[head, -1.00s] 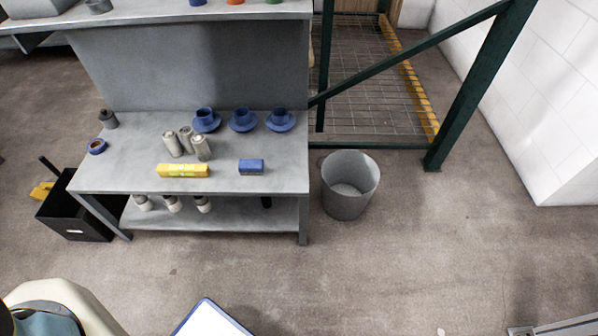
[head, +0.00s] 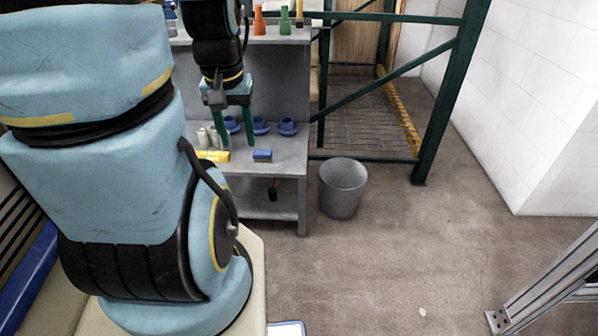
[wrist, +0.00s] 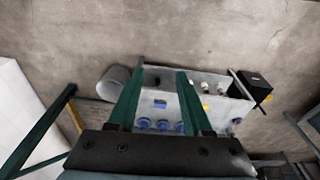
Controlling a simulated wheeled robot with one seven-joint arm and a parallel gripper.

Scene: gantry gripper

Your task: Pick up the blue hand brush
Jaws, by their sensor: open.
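The blue hand brush (head: 262,155), a small block with a blue top and a greyish lower part, lies on the grey workbench (head: 285,172) near its front edge. In the wrist view the brush (wrist: 160,103) shows small between the two green fingers. My gripper (head: 236,144) points down with its fingers spread and nothing between them. In the head view it appears just left of the brush, apart from it. In the wrist view my gripper (wrist: 160,71) is still well away from the bench.
Blue cups on saucers (head: 287,127) stand behind the brush. A yellow box (head: 214,156) and grey canisters (head: 203,138) are to its left, partly hidden by my arm. An upper shelf (head: 275,37) holds coloured items. A grey bin (head: 343,188) stands right of the bench.

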